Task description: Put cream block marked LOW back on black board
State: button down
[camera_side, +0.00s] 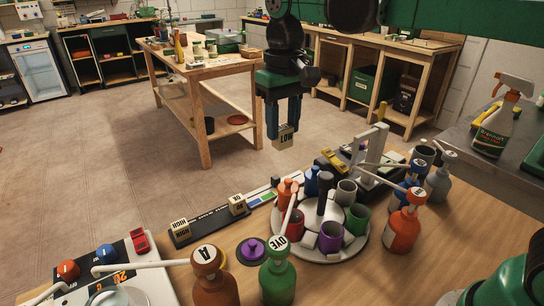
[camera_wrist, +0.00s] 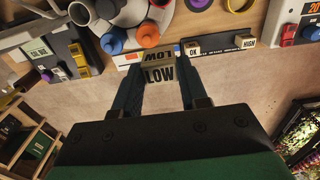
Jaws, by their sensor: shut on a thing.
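The cream block marked LOW (camera_side: 284,136) is held between the fingers of my gripper (camera_side: 272,122), up in the air past the table's far edge in the side view. In the wrist view the LOW block (camera_wrist: 158,70) sits between the tips of my gripper (camera_wrist: 160,84), with its lettering showing on two faces. The black board (camera_side: 208,222) lies along the table edge and bears an OK block (camera_side: 237,204) and a HIGH block (camera_side: 180,230). The board also shows in the wrist view (camera_wrist: 217,44), to the right of the held block.
A round white carousel (camera_side: 345,248) with several cups stands right of the board. Pump bottles, such as a green DYE bottle (camera_side: 278,278) and a brown one (camera_side: 212,280), stand in front. A purple knobbed lid (camera_side: 252,250) lies between.

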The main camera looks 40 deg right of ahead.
jog(key=s+d+f, duration=0.2)
jog(key=s+d, duration=0.1)
jog(key=d, duration=0.4)
notch_tip(320, 180, up, 4)
jog(key=n, duration=1.8)
send_over(335, 305)
notch_tip(335, 305, down, 20)
jog(key=shift+r, duration=0.2)
jog(key=shift+c, duration=2.4)
grip_release()
jog(key=shift+f, duration=0.15)
